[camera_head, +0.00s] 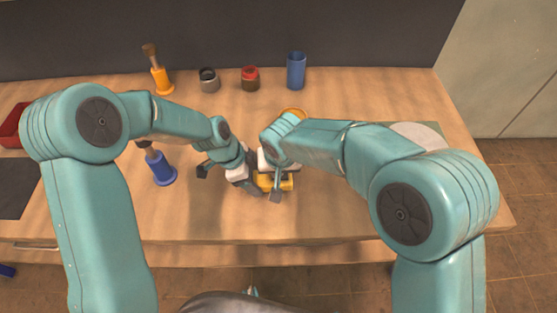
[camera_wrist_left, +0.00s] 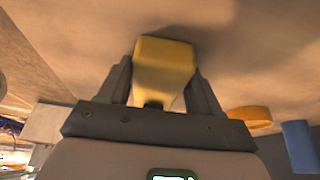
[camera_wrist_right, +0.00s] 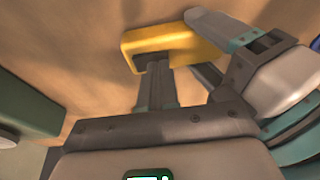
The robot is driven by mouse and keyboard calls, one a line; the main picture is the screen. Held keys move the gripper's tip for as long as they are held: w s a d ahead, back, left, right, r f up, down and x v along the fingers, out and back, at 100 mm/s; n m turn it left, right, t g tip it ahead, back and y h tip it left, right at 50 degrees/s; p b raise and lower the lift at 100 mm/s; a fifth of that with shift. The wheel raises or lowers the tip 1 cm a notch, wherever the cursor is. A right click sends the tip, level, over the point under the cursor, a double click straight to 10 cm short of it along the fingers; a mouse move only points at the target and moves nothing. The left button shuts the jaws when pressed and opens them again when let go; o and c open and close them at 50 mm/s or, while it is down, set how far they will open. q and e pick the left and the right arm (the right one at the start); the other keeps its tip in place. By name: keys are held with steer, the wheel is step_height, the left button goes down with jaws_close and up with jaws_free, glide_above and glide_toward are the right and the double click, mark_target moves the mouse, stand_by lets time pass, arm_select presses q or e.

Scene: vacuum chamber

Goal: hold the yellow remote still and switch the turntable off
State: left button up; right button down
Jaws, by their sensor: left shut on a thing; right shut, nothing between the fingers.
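The yellow remote (camera_head: 287,184) is held just above or on the table near its front edge; I cannot tell which. My left gripper (camera_head: 259,182) is shut on it, with one finger on each side in the left wrist view (camera_wrist_left: 165,62). My right gripper (camera_head: 276,188) is shut and empty. In the right wrist view its fingertips (camera_wrist_right: 155,70) are at the remote's (camera_wrist_right: 180,42) dark part, and I cannot tell whether they touch. The turntable appears to be the green box with a pale disc (camera_head: 418,132), partly hidden behind my right arm.
An orange round thing (camera_head: 293,111) lies behind the grippers. A blue cup (camera_head: 296,70), a red jar (camera_head: 250,78), a grey jar (camera_head: 209,80), an orange-handled tool (camera_head: 160,78) and a blue-handled one (camera_head: 163,168) stand around. The table front is clear.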

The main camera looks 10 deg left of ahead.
steer(key=shift+f, duration=0.3)
steer(key=shift+a+f, duration=0.15)
steer(key=shift+f, duration=0.1)
